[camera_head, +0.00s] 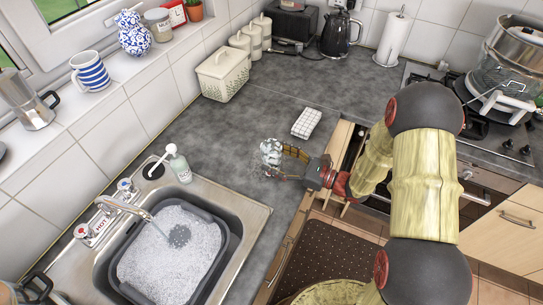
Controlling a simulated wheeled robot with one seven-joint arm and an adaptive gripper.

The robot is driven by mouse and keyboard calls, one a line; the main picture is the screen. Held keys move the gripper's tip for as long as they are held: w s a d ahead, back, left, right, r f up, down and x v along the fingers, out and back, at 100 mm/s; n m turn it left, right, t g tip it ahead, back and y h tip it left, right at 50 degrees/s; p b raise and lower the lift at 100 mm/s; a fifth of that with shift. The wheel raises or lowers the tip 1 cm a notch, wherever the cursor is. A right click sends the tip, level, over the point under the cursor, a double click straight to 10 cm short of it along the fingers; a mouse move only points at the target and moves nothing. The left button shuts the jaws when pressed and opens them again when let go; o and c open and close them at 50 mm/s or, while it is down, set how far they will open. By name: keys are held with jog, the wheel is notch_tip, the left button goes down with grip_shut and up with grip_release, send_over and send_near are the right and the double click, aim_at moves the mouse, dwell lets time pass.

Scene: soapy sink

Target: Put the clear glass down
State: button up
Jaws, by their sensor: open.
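The clear glass (270,152) is on or just above the grey countertop, right of the sink and near the counter's front edge. It looks upright, but its base is small and partly unclear. My gripper (281,163) reaches in from the right, with its fingers open beside the glass. One finger shows behind and right of the glass, the other in front of its lower part. I cannot tell whether a finger touches the glass.
A sink (262,215) holding a grey basin (232,235) of soapy water is at the left, with a soap bottle (179,163) behind it. A checked cloth (306,123) lies behind my gripper. The grey counter (225,135) left of the glass is clear.

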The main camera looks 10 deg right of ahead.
jog(key=p+v, duration=0.1)
jog(key=v, duration=0.9)
jog(key=shift+d, duration=0.1)
jog(key=s+a+r+n+g+h, duration=0.3)
jog(key=s+a+r+n+g, duration=0.15)
jog(key=s+n, duration=0.3)
jog(key=s+a+r+n+g+h, duration=0.35)
jog(key=s+r+n+g, duration=0.2)
jog(key=s+n, duration=0.2)
jog(key=s+d+r+n+t+h, duration=0.5)
jog(key=d+r+n+h, duration=0.3)
jog(key=d+r+n, duration=0.1)
jog(key=shift+d+r+n+t, duration=0.3)
jog(key=shift+r+n, duration=0.1)
jog(key=shift+r, duration=0.5)
jog(key=shift+h, duration=0.25)
